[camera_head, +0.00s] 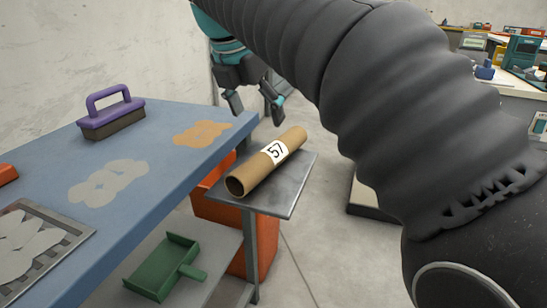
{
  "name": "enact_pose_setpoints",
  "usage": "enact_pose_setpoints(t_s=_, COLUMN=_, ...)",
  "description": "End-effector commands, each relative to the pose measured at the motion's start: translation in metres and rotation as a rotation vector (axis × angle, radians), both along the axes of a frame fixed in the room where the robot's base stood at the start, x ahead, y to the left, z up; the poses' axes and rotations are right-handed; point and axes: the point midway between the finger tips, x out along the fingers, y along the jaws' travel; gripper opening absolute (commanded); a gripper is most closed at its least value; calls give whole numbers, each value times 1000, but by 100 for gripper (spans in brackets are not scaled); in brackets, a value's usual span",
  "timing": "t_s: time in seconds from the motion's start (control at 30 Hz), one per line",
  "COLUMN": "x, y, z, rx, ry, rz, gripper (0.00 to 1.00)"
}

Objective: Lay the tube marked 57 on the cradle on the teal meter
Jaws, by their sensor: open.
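The brown cardboard tube (251,173) has a white label marked 57 and lies on a small grey metal shelf (290,190) beside the blue table. Its open end faces the lower left. My gripper (257,108) is open and empty, beyond the far end of the tube and above it in the picture; I see no contact with the tube. A teal device (521,52) stands on a bench at the far upper right; I cannot tell whether it is the teal meter. No cradle can be made out.
The blue table (165,135) holds a purple-handled brush (112,112), pale and orange patches, and a tray with a grey rim (70,225). A green dustpan (162,268) lies on a lower shelf. An orange bin (205,205) stands below. My dark arm covers much of the right side.

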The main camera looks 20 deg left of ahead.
Motion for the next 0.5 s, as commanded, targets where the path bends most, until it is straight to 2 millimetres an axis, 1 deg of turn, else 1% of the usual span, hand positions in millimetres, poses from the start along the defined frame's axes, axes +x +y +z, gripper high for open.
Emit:
enact_pose_setpoints(t_s=0.03, x=3, y=-2, z=-12, rx=-2, ry=2, rz=-3, gripper=81)
enact_pose_setpoints(t_s=0.2, x=15, y=-6, z=-41, rx=0, ry=1, rz=-4, gripper=81)
enact_pose_setpoints(t_s=0.33, x=22, y=-8, z=-56, rx=1, ry=0, rz=-5, gripper=81)
enact_pose_setpoints(t_s=0.5, x=25, y=-9, z=-65, rx=3, ry=-1, rz=-4, gripper=81)
